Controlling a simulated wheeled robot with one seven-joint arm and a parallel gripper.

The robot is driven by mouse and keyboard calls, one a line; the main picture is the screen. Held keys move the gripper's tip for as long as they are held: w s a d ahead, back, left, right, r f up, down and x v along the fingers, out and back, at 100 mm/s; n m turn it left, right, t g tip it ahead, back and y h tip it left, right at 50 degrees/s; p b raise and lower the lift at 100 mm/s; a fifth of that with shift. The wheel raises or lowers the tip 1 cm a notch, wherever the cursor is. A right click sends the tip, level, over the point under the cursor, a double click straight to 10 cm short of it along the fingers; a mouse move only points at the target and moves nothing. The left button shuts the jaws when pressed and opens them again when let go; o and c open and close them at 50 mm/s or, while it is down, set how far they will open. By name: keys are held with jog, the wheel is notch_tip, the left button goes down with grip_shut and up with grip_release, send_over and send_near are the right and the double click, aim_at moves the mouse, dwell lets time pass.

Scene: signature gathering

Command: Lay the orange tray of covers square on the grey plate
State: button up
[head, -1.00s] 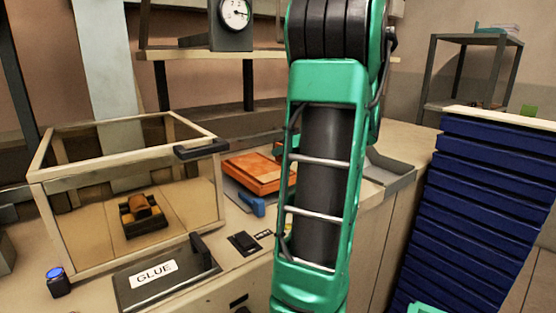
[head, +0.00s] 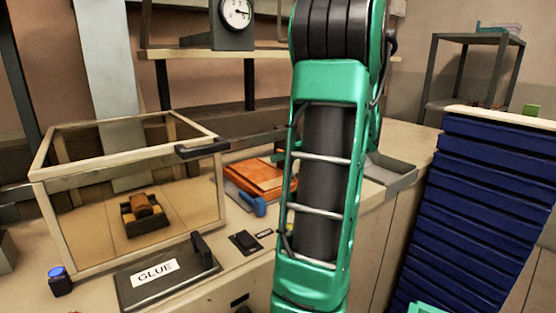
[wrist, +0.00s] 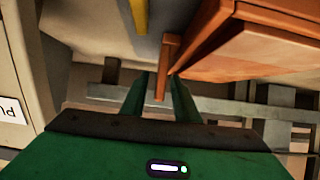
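The orange tray (head: 262,177) lies at or just above the grey plate (head: 232,187) on the bench, left of my arm; its right end is hidden behind the arm. I cannot tell from here whether it is flat or square on the plate. In the wrist view the tray (wrist: 265,45) fills the upper right, with an orange upright bar at its near side. My gripper's green fingers (wrist: 163,85) stand on both sides of that bar. Whether they press on it is too small to tell. The head view hides my gripper behind the arm.
A glass-walled case (head: 130,190) stands to the left, with a GLUE-labelled pad (head: 165,275) before it. A blue-handled item (head: 254,205) lies in front of the tray. Stacked blue trays (head: 480,200) rise at the right.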

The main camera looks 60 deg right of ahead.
jog(key=v, duration=1.2)
dwell(0.3)
